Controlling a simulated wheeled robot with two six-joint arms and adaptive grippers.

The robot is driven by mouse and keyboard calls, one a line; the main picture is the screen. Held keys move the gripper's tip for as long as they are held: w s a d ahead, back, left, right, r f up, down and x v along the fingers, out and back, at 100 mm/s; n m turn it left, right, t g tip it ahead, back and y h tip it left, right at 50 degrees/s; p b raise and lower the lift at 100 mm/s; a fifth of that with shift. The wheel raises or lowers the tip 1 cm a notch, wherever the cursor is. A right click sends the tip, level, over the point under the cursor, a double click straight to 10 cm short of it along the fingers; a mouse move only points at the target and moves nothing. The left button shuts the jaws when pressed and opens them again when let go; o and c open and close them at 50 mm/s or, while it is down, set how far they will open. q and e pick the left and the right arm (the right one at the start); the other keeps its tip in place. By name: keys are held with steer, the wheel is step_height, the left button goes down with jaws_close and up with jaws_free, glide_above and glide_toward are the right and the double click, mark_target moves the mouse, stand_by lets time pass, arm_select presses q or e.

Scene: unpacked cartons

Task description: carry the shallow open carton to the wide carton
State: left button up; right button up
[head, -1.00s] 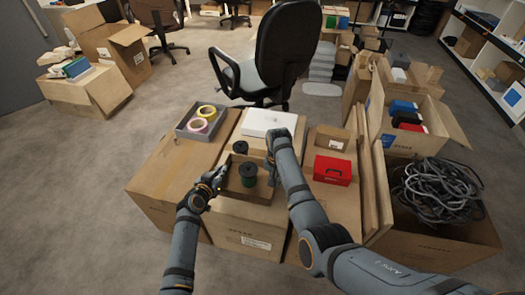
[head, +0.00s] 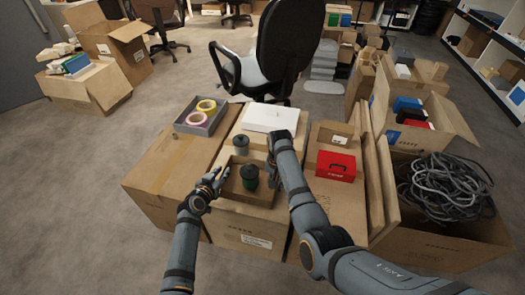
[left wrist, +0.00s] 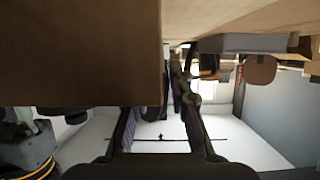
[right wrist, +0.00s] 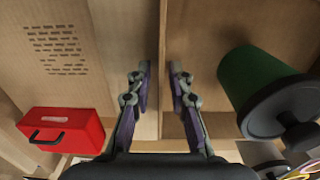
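The shallow open carton (head: 250,200) is low and brown and stands on a larger carton in front of me. A green spool with a dark top (head: 250,177) sits in it; the spool also shows in the right wrist view (right wrist: 262,85). My left gripper (head: 222,178) is at the carton's left side, its fingers apart; in the left wrist view a brown carton face hides part of one finger. My right gripper (right wrist: 159,72) is open over the carton's right wall, which runs between its fingers without visible pressing. I cannot tell for sure which carton is the wide one.
A large carton (head: 150,185) at left bears a grey tray (head: 187,127) with tape rolls. A grey spool (head: 240,143) and a white flat box (head: 270,116) are behind the shallow carton. A red box (head: 336,167) is at right. An office chair (head: 285,55) stands behind.

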arm_select(q)
steer(key=shift+s, duration=0.1)
steer(key=v, duration=1.2)
arm_select(e)
step_height(320, 180, up, 12)
steer(key=shift+r, duration=0.1)
stand_by(0.4)
